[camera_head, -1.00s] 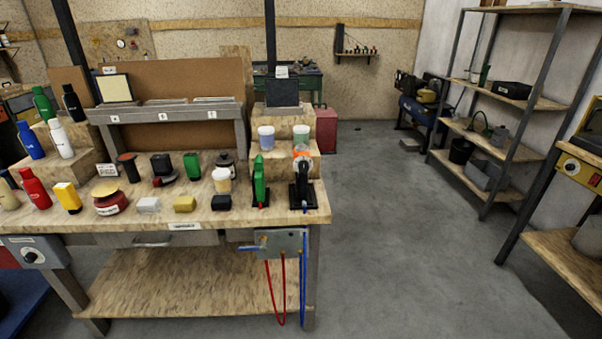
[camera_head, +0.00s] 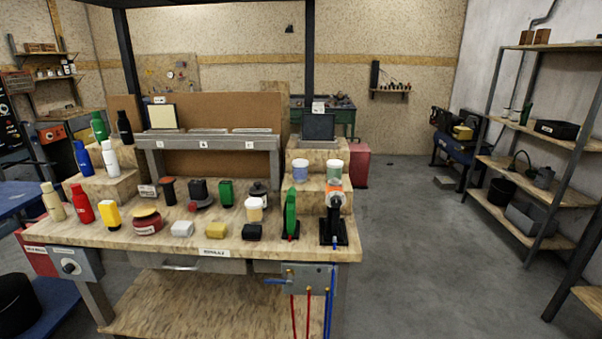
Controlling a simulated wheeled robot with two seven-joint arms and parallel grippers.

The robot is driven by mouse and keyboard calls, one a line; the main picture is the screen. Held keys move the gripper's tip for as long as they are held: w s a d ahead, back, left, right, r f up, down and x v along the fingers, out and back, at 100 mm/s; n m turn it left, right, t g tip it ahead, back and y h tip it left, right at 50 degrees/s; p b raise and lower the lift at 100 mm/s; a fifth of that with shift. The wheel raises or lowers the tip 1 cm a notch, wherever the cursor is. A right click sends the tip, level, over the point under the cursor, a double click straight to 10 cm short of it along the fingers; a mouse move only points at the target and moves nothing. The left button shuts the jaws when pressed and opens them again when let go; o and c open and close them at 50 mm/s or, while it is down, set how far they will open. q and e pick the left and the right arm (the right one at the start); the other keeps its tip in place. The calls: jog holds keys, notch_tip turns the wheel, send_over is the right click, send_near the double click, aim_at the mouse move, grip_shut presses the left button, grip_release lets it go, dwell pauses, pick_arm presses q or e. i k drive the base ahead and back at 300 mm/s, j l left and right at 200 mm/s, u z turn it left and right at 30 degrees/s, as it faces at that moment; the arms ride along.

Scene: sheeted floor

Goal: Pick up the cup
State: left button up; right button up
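Several cup-like things stand on the wooden workbench (camera_head: 130,238). A white cup with a tan lid (camera_head: 254,209) stands upright on the bench top, right of the middle. A blue-and-white cup (camera_head: 300,171) and a green-and-white cup (camera_head: 333,172) stand side by side on the upper wooden step at the right end. An orange-topped thing (camera_head: 334,190) is partly hidden behind a black stand (camera_head: 333,223). I cannot tell which cup is meant. Neither of my grippers shows.
Coloured bottles (camera_head: 82,158) stand on steps at the left. A green tool on a stand (camera_head: 290,214) is near the right end. Grey floor (camera_head: 420,250) is clear between bench and metal shelves (camera_head: 525,180).

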aim_at(300, 166)
jog(key=i+l+u, duration=0.3)
jog(key=l, duration=0.25)
jog(key=i+l+u, duration=0.3)
jog(key=l, duration=0.35)
jog(key=i+l+u, duration=0.2)
jog(key=l, duration=0.2)
jog(key=i, duration=0.05)
